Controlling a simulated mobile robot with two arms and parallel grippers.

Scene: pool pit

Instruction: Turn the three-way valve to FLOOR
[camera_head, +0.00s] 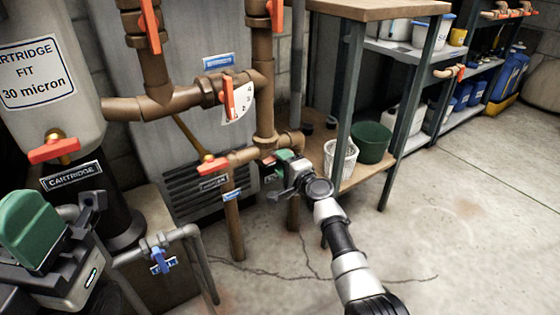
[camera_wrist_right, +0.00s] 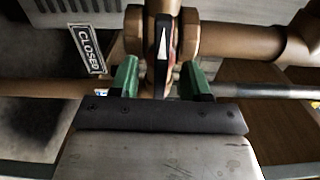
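In the right wrist view, a valve handle (camera_wrist_right: 162,48) with a white arrow on a dark face sits on a brown pipe fitting. My right gripper (camera_wrist_right: 162,84) has its green fingers on either side of this handle, with gaps visible, so it is open around it. In the head view my right gripper (camera_head: 278,163) is at the lower brown pipework and largely hides that handle. I cannot read a FLOOR mark anywhere. My left gripper (camera_head: 40,228) is at the lower left, with a green finger showing; its opening cannot be judged.
A CLOSED tag (camera_wrist_right: 88,50) hangs left of the handle. A cartridge filter (camera_head: 50,85) stands left. A wooden-topped bench (camera_head: 380,8) with a green bucket (camera_head: 371,142) stands right. The floor at right is clear.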

